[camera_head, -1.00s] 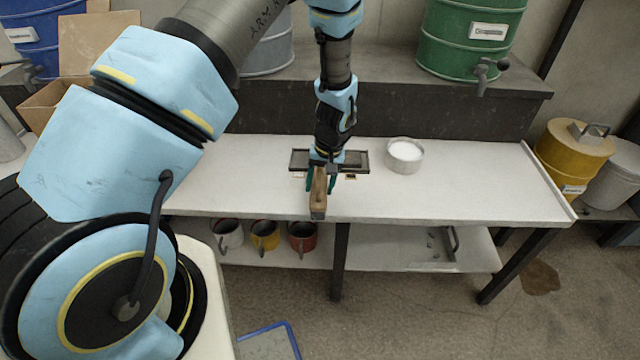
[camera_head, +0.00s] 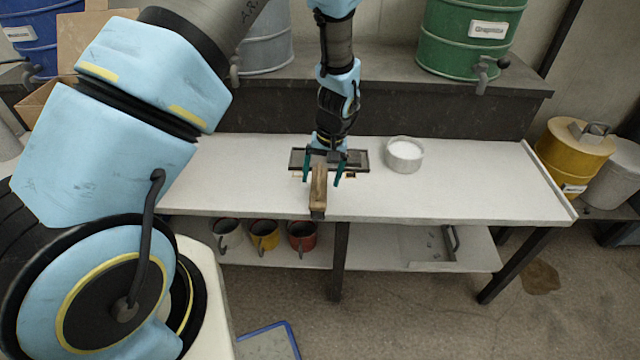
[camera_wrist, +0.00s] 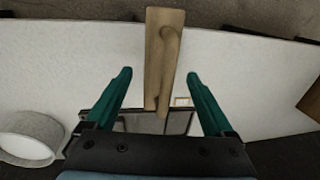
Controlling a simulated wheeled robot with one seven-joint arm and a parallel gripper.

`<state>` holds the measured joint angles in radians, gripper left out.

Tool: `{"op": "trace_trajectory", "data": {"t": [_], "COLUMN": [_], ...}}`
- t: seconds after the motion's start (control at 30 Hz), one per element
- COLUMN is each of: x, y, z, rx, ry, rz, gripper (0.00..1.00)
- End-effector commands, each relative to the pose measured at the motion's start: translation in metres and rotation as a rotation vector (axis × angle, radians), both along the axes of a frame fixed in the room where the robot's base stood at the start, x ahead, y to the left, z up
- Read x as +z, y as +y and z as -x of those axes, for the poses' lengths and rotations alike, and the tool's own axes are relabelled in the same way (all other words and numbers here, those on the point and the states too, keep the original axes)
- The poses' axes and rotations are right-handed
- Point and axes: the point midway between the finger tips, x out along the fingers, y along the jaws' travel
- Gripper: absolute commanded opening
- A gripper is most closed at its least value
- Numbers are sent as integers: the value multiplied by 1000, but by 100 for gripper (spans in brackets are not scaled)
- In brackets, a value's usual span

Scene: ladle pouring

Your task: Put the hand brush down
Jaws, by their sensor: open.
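The hand brush (camera_head: 319,188) with a wooden handle lies on the white table top, its dark end at the table's front edge. It also shows in the wrist view (camera_wrist: 162,55), upper middle. My gripper (camera_head: 322,184) is open, its two teal fingers spread on either side of the brush. In the wrist view the open fingers (camera_wrist: 160,75) are apart from the brush, with a gap on each side. The fingers are above the near part of the table.
A dark flat tray (camera_head: 357,159) lies behind the brush. A white bowl (camera_head: 404,155) of white powder stands to the right. Three mugs (camera_head: 264,235) stand on the lower shelf. The table's right part is clear.

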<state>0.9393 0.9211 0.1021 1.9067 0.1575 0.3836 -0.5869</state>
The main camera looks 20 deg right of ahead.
Motion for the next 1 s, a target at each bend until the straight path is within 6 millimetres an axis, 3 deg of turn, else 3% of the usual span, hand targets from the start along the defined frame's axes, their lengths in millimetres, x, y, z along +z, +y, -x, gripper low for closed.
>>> {"op": "trace_trajectory", "data": {"t": [0.2,0.4,0.77,0.87,0.97,1.0], "x": [46,77,92,103,126,137], "y": [-8,-11,-9,11,55,78], "z": [3,5,4,-5,-19,-23], "rx": [-1,0,5,30,80,104], "ry": [-4,-1,1,4,8,10], "rz": [4,2,2,17,49,66], "gripper": [88,88,88,88,88,88]}}
